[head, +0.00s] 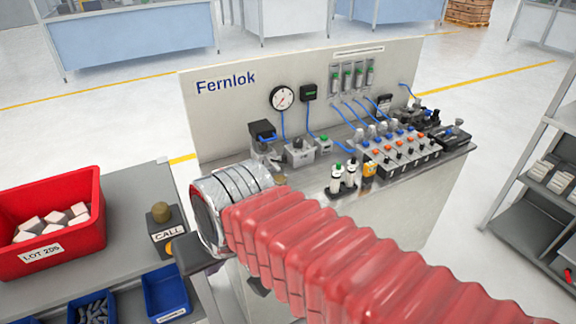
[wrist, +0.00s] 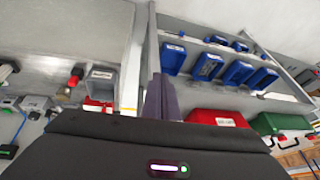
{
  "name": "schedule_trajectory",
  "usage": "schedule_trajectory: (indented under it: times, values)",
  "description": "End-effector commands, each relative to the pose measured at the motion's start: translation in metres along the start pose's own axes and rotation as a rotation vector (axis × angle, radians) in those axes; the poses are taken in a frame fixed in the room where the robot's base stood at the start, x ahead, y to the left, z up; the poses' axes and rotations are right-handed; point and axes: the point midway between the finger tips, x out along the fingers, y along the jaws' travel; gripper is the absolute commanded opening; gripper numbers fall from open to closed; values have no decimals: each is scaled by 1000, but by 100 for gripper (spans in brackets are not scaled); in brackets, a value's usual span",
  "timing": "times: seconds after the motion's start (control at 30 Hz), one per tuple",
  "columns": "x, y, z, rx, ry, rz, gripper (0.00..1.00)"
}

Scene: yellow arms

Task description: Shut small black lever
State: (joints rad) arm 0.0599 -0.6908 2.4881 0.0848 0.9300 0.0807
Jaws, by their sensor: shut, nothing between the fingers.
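The Fernlok bench panel (head: 222,120) stands ahead in the head view and carries several small fittings. A black-topped fitting (head: 262,131) sits at its left, and a grey fitting with a dark handle (head: 453,130) at its right end. I cannot tell which part is the small black lever, nor its position. My gripper (wrist: 160,86) shows as shut, empty fingers in the wrist view, apart from the fittings. In the head view my arm hides its fingers.
A red bin (head: 60,240) and a CALL button box (head: 165,228) stand on the left table. A shelf (head: 545,190) stands at right. The wrist view shows blue bins (wrist: 208,66), a red case (wrist: 215,117) and a green case (wrist: 282,122).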

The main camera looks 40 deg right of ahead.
Motion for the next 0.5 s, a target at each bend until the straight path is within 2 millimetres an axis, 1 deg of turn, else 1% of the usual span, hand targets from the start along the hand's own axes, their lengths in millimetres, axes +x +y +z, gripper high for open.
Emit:
schedule_trajectory:
  times: [0.1, 0.27, 0.37, 0.5]
  values:
    - [15, 3, 4, 230, -93, -32, 0]
    - [34, 4, 6, 610, -231, -87, 0]
    - [45, 4, 4, 853, -318, -121, 0]
    - [57, 6, -5, 1191, -438, -172, 0]
